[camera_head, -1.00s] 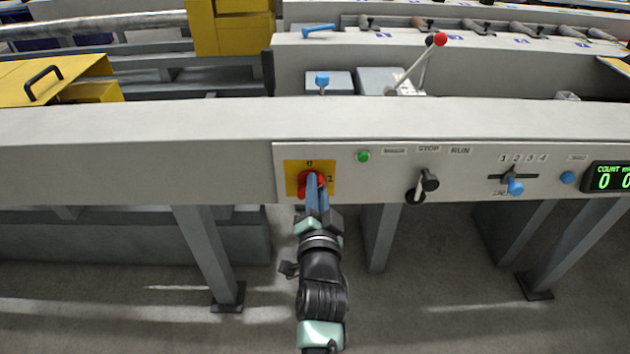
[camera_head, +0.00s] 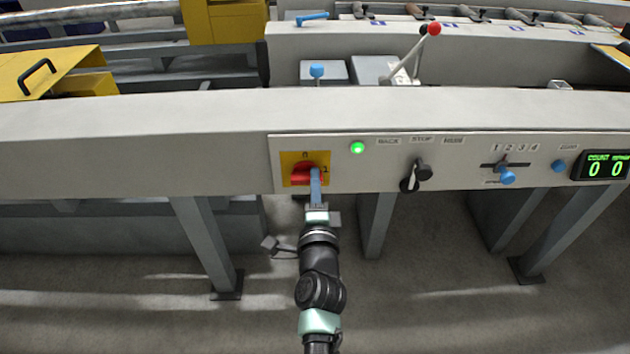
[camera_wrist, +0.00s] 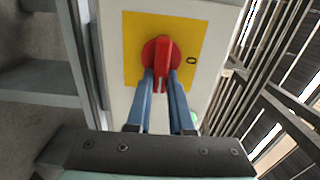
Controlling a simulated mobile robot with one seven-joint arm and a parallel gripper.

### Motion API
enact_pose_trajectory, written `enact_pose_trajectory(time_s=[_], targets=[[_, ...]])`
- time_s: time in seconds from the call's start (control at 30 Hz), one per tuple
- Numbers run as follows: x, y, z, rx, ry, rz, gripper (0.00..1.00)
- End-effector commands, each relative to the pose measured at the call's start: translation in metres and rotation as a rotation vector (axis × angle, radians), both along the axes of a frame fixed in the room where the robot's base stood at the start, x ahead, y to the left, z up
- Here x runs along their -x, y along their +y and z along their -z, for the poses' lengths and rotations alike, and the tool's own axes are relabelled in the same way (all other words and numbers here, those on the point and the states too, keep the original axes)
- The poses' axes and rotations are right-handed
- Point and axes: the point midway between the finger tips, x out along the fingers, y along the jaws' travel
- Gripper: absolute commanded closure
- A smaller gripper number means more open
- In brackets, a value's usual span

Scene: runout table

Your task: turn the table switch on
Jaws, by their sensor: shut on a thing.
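The table switch is a red rotary knob (camera_head: 304,174) on a yellow plate (camera_head: 290,158) marked 0 and 1, at the left end of the grey control panel. In the head view the knob's handle lies nearly level, towards the 1. My gripper (camera_head: 315,184) is at the knob from the front, its blue fingers partly covering it. In the wrist view my gripper (camera_wrist: 161,82) has its two fingers on either side of the handle of the red knob (camera_wrist: 160,58), shut on it. The green lamp (camera_head: 357,148) beside the switch glows brightly.
Right of the switch are a black selector lever (camera_head: 420,172), a blue slider knob (camera_head: 507,177), a blue button (camera_head: 558,165) and a count display (camera_head: 606,165) reading zeros. Grey table legs (camera_head: 378,224) stand below. A red-tipped lever (camera_head: 433,29) rises behind the panel.

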Motion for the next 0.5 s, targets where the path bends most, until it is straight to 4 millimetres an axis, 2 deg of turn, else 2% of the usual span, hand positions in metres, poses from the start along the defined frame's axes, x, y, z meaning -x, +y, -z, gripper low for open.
enact_pose_trajectory(time_s=[0.5], targets=[[0.0002, 0.0000, 0.0012, -0.034, 0.001, 0.000, 1.00]])
